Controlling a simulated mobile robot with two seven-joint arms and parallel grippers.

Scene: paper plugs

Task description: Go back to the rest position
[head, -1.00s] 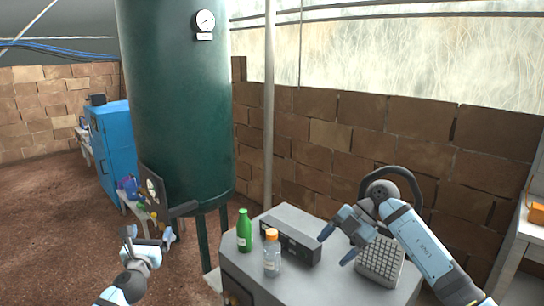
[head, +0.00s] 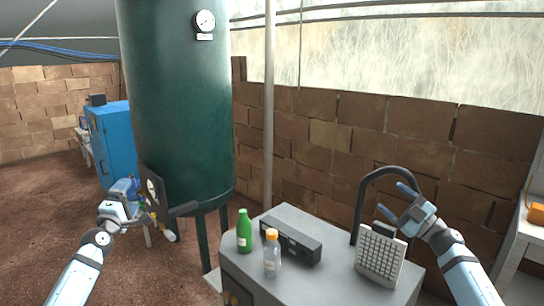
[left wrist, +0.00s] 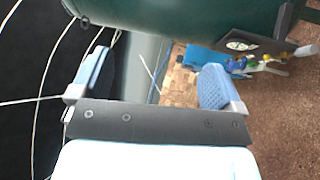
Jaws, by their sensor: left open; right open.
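My right gripper (head: 390,197) is at the right, above a pale grid-faced block (head: 380,257) and in front of a black arched tube (head: 386,171). Its fingers are apart and hold nothing. The block stands tilted on the grey cabinet top (head: 335,277).
A green bottle (head: 244,231), a clear bottle with an orange cap (head: 272,252) and a dark box (head: 291,240) stand on the cabinet. A large green tank (head: 178,110) is between the arms. A pale table (head: 520,240) is at the far right. Brown floor lies left.

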